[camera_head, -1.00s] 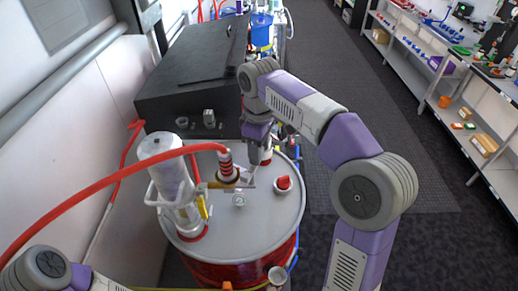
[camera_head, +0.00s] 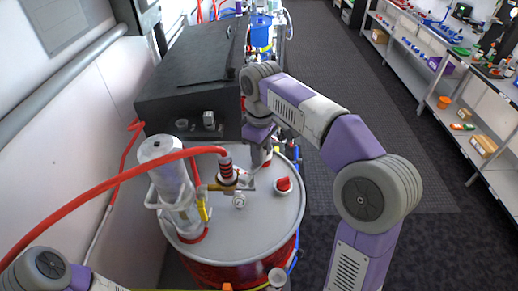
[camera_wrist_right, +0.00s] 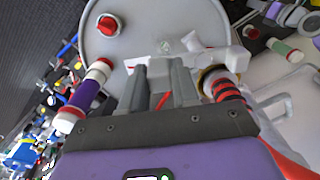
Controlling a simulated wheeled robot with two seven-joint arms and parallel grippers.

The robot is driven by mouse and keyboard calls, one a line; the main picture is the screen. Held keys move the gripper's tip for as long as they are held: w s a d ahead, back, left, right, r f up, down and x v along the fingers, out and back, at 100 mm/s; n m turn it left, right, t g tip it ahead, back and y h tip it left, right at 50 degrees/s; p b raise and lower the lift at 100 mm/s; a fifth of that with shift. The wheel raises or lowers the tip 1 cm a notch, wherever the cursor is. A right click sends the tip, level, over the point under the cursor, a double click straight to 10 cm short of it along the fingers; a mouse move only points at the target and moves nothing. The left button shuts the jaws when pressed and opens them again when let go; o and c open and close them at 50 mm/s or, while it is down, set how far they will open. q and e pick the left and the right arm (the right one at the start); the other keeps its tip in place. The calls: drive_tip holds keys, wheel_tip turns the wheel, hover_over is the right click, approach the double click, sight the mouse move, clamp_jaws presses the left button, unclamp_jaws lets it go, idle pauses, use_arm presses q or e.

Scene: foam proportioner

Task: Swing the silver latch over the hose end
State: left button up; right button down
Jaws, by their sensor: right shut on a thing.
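The red hose (camera_head: 110,178) arches from the lower left to its end (camera_head: 226,166), a dark piece with red rings standing upright on a brass fitting on the drum lid. The hose end shows right of my fingers in the wrist view (camera_wrist_right: 226,92). The silver latch (camera_wrist_right: 190,62) appears as a pale bar across the fingertips, reaching toward the hose end. In the head view it is small and partly hidden. My right gripper (camera_wrist_right: 160,72) is shut on the latch, just right of the hose end in the head view (camera_head: 255,166). My left gripper is out of view.
The grey drum lid (camera_head: 255,222) carries a white cylinder with a handle (camera_head: 170,175), a red knob (camera_head: 284,184) and a small gauge (camera_head: 239,200). A black box (camera_head: 190,90) stands behind. The floor to the right is clear up to the shelves.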

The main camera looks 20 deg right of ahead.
drive_tip(key=m, duration=0.1)
drive_tip(key=s+m, duration=0.1)
drive_tip(key=shift+d+r+m+p, duration=0.1)
drive_tip(key=shift+d+m+p, duration=0.2)
drive_tip(key=shift+p, duration=0.1)
drive_tip(key=shift+s+m+p, duration=0.2)
drive_tip(key=shift+s+m, duration=0.45)
drive_tip(key=shift+m, duration=0.95)
drive_tip(key=shift+s+m+p, duration=0.25)
drive_tip(key=shift+s+m, duration=0.45)
drive_tip(key=shift+m, duration=0.9)
drive_tip(key=shift+s+m+p, duration=0.2)
drive_tip(key=shift+s+m, duration=0.45)
drive_tip(key=shift+m, duration=0.95)
drive_tip(key=c, duration=0.9)
unclamp_jaws()
drive_tip(key=shift+a, duration=0.1)
wheel_tip(320, 180, up, 8)
drive_tip(key=shift+f+p, duration=0.25)
drive_tip(key=shift+p, duration=0.25)
